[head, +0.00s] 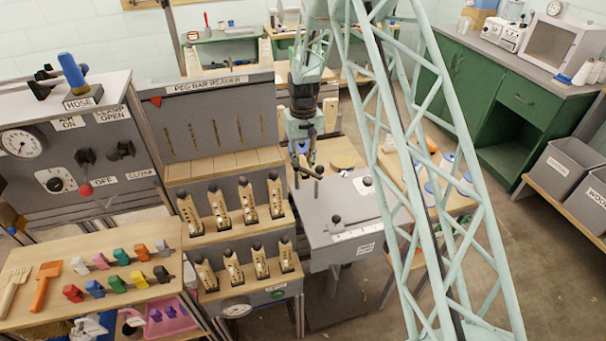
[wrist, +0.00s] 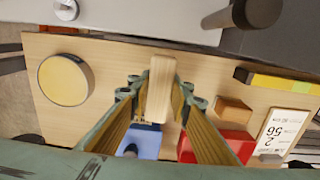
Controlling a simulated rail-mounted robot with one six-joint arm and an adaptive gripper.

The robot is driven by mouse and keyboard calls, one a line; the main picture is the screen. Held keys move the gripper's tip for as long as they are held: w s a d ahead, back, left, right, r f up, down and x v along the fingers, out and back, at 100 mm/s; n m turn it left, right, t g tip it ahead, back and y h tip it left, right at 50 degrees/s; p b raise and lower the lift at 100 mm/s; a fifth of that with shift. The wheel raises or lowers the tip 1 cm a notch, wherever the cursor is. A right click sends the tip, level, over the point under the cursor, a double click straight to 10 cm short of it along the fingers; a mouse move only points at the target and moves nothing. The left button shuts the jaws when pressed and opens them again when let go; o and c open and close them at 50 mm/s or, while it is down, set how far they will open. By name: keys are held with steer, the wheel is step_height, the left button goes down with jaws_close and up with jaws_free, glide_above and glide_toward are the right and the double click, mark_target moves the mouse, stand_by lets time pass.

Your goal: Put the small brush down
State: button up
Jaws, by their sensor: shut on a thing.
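My gripper (wrist: 158,88) is shut on a pale wooden piece, which I take to be the small brush (wrist: 160,82). It stands between the two fingertips in the wrist view, and no bristles show. Under the fingers lies a wooden table top (wrist: 110,72), with a blue pad (wrist: 146,142) and a red pad (wrist: 215,146) partly hidden by the fingers. In the head view my gripper (head: 303,160) hangs near a grey bench unit, and the brush cannot be made out clearly. Whether the brush touches the table cannot be told.
On the table top are a round yellow disc (wrist: 64,80), a small wooden block (wrist: 234,110), a yellow strip (wrist: 280,82) and a printed card (wrist: 282,132). The grey unit (head: 345,215) with knobs adjoins it. The peg bar reader (head: 210,120) stands to the left.

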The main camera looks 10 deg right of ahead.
mark_target(303, 163)
steer(key=shift+f+b, duration=0.3)
steer(key=shift+f, duration=1.55)
steer(key=shift+f, duration=0.1)
steer(key=o, duration=1)
steer(key=shift+r, duration=0.2)
steer(key=shift+r+p, duration=0.85)
steer(key=shift+r, duration=5.1)
